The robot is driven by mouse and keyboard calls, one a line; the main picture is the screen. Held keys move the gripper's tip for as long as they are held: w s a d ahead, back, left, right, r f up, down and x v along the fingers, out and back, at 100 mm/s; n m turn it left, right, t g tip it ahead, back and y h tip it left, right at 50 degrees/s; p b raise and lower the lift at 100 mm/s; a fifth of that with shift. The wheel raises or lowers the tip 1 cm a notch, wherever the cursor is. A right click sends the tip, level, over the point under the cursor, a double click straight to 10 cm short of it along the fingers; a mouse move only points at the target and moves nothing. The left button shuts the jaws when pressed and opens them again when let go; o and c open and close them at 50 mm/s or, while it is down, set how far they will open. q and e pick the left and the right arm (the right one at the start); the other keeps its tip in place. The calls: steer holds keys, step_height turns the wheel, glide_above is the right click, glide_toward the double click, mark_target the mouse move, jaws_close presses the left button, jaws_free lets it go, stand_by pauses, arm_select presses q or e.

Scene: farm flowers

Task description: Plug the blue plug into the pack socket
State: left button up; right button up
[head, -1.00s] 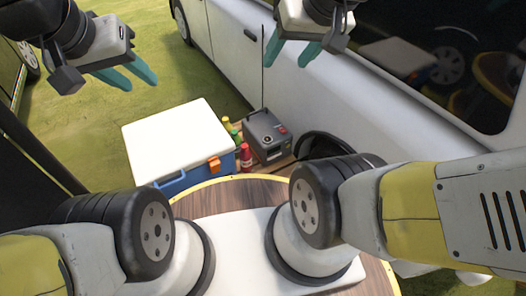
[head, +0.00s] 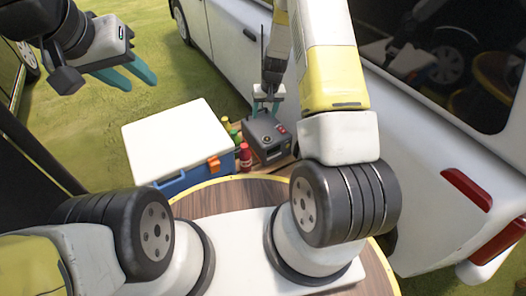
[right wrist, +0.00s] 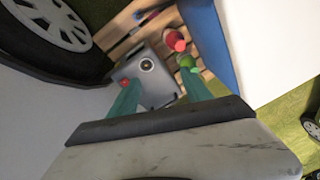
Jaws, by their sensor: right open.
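The pack (head: 268,142) is a dark grey box on a wooden pallet beside the white vehicle. In the right wrist view the pack (right wrist: 157,88) shows a round socket (right wrist: 147,65) with a pale ring and a red button (right wrist: 124,83). My right gripper (head: 265,104) is open with its teal fingers pointing down at the top of the pack. In the right wrist view the fingers of the right gripper (right wrist: 161,96) appear on either side of the pack; I cannot tell whether they touch it. My left gripper (head: 133,78) is open and empty at upper left. I cannot make out the blue plug.
A blue cooler (head: 180,140) with a white lid stands left of the pack. Red and green bottles (head: 245,154) stand between them. The white vehicle (head: 222,50) is close behind and right. Grass (head: 110,115) is open at the left.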

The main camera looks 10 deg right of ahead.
steer(key=shift+n+g+h, duration=0.3)
steer(key=shift+g+h, duration=0.4)
steer(key=shift+g, duration=0.2)
steer(key=s+f, duration=0.2)
steer(key=f, duration=0.7)
steer(key=s+d+f, duration=0.1)
steer(key=s+f, duration=0.1)
steer(key=f, duration=0.7)
steer(key=s+d+f, duration=0.1)
steer(key=s+f, duration=0.2)
steer(key=f, duration=0.5)
steer(key=shift+s+f, duration=0.1)
steer(key=shift+f, duration=0.3)
step_height(320, 180, down, 2)
steer(key=shift+a+f, duration=0.1)
steer(key=shift+f, duration=0.05)
steer(key=shift+w+a+f, duration=0.1)
steer(key=shift+a+f, duration=0.1)
steer(key=shift+f, duration=1.15)
steer(key=shift+w+a+f, duration=0.1)
steer(key=shift+a+f, duration=0.1)
steer(key=shift+f, duration=1.15)
jaws_close()
